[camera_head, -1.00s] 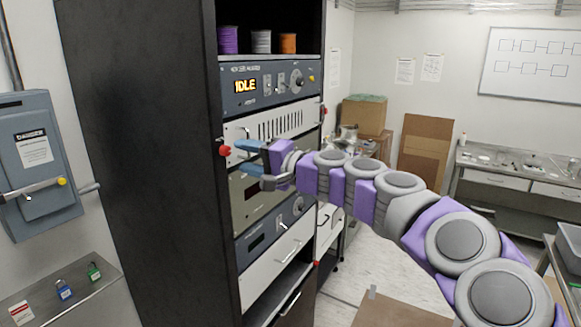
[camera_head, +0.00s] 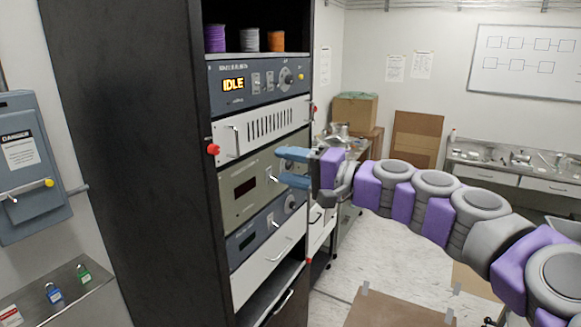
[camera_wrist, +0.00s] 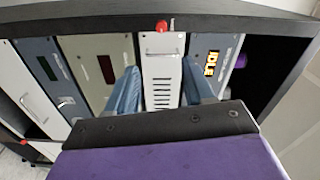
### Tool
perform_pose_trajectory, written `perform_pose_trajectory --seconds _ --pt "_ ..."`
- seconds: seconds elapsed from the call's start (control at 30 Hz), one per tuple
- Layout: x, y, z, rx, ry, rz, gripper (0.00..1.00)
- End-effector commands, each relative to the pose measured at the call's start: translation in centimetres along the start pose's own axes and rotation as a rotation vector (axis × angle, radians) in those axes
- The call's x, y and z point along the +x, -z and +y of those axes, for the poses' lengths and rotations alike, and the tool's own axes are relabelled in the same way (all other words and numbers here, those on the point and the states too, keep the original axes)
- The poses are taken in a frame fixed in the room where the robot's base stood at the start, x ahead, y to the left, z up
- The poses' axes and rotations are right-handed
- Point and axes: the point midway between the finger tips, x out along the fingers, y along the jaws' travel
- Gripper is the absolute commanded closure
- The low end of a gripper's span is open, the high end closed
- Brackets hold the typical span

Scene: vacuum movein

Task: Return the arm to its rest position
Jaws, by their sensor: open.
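My gripper (camera_head: 284,167) is open and empty, with blue fingers apart, in front of the rack's right side. In the head view its fingers point left toward the beige panel (camera_head: 243,188). In the wrist view my gripper (camera_wrist: 163,92) shows its two blue fingers spread on either side of the white vented panel (camera_wrist: 162,70). My purple and grey arm reaches in from the lower right. The black rack (camera_head: 120,150) holds the blue-grey panel with the lit IDLE display (camera_head: 233,84). Red knobs sit at the edges of the white vented panel.
A grey danger box (camera_head: 25,165) with a lever hangs on the left wall. Below it is a metal shelf (camera_head: 95,290) with coloured padlocks. Cardboard boxes (camera_head: 355,110) and a steel bench (camera_head: 510,175) stand at the back.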

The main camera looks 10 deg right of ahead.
Motion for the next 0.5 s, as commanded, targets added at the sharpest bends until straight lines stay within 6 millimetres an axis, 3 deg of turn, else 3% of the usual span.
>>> perform_pose_trajectory --seconds 0.17,0.27,0.37,0.5 --pt "0.1 -0.7 0.0 -0.011 -0.009 -0.014 0.47" --pt "0.6 -3.6 0.2 -0.057 -0.049 -0.070 0.47" --pt "1.0 -9.0 1.4 -0.137 -0.141 -0.177 0.47" --pt "0.1 -17.5 5.9 -0.267 -0.339 -0.353 0.47"
